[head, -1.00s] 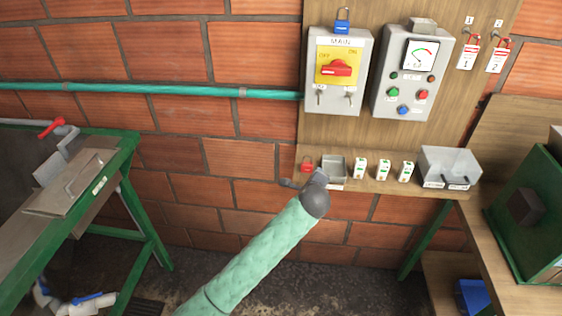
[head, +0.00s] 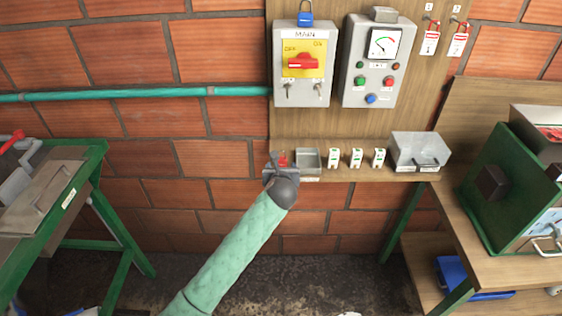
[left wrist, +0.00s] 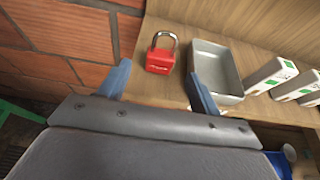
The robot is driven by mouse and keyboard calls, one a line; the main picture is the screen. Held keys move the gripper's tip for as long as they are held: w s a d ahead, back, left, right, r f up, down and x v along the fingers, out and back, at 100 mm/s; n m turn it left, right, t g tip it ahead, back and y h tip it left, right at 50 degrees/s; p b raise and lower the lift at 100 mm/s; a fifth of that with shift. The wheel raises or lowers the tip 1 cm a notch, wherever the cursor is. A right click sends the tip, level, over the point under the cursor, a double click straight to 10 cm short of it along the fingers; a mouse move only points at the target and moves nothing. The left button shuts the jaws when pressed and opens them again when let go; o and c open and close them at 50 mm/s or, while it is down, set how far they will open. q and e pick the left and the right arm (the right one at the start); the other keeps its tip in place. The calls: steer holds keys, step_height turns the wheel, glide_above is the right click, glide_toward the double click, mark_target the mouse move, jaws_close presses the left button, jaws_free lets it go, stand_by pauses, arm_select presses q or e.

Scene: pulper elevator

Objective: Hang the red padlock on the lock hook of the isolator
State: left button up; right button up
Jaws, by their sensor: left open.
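The red padlock (left wrist: 160,58) stands upright on the left end of a wooden shelf, its silver shackle up. In the head view the padlock (head: 283,159) is partly hidden behind my left gripper (head: 282,163). In the left wrist view my left gripper (left wrist: 158,85) is open and empty, with the padlock ahead between its two blue-grey fingers. The isolator (head: 302,64) is a grey MAIN box on the board above the shelf, with a red handle on a yellow plate. A blue padlock (head: 305,14) is at its top. I cannot make out the lock hook. My right gripper is not in view.
A grey metal tray (left wrist: 217,70) sits close to the right of the red padlock. Several white tagged items (head: 356,157) and a grey bin (head: 420,150) stand farther right. A control box (head: 376,62) hangs beside the isolator. A teal pipe (head: 150,94) runs along the brick wall.

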mark_target(281, 161)
arm_select(q)
steer(key=shift+p+x, duration=0.5)
steer(key=shift+x, duration=0.65)
steer(key=p+x, duration=0.1)
steer(key=x, duration=0.2)
steer(key=shift+w, duration=0.15)
steer(key=shift+w+f+p, duration=0.35)
steer(key=shift+w+p, duration=0.05)
steer(key=shift+w, duration=0.25)
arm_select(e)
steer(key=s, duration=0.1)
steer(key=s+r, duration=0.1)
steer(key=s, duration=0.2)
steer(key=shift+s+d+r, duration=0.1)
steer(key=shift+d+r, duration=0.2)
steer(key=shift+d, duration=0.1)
arm_select(q)
steer(key=c, duration=1.1)
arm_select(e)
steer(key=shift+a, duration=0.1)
arm_select(q)
steer(key=shift+r, duration=0.1)
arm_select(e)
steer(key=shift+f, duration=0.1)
